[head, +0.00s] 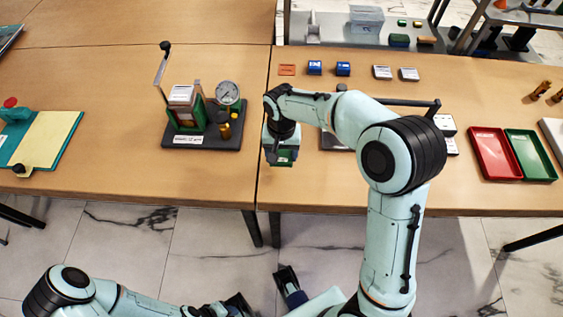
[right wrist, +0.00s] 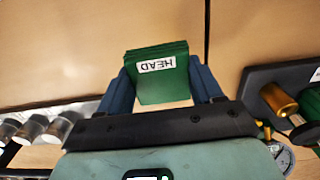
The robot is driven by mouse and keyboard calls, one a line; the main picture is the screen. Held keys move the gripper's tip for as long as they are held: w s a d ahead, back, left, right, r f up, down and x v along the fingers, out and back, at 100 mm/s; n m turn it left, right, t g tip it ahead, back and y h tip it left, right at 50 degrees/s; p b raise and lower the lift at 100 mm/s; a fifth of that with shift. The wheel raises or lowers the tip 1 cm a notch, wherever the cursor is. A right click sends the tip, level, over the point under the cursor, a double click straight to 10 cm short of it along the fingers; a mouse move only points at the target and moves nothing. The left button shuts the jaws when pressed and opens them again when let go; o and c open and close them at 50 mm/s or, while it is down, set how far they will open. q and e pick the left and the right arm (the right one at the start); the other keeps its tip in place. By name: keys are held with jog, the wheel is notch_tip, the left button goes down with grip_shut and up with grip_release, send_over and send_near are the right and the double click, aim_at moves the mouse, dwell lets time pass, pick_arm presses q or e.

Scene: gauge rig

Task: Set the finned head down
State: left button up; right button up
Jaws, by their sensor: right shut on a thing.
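My right gripper (head: 281,150) is shut on the finned head (head: 284,157), a green block with stacked fins. In the right wrist view the finned head (right wrist: 160,80) sits between the two blue fingers, its white HEAD label facing the camera. It is over the right-hand table, just right of the seam; its height above the wood is unclear. The gauge rig's dark base (head: 200,133) stands to the left, with a green block (head: 187,113) and a round gauge (head: 228,93). My left gripper (head: 238,304) is low at the bottom edge, its fingers unclear.
Red (head: 494,152) and green (head: 530,153) trays lie at the right. Several small labelled blocks line the back. A dark plate (head: 335,140) is partly hidden behind my right arm; silver cylinders (right wrist: 35,127) show in the wrist view. Wood is bare around the gripper's front.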

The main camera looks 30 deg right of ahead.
aim_at(282, 162)
jog(key=shift+f+b, duration=0.3)
jog(key=shift+f, duration=2.2)
jog(key=shift+f, duration=0.2)
jog(key=o, duration=1.2)
notch_tip(282, 162, up, 12)
jog(key=shift+r+p, duration=0.25)
jog(key=shift+p, duration=0.6)
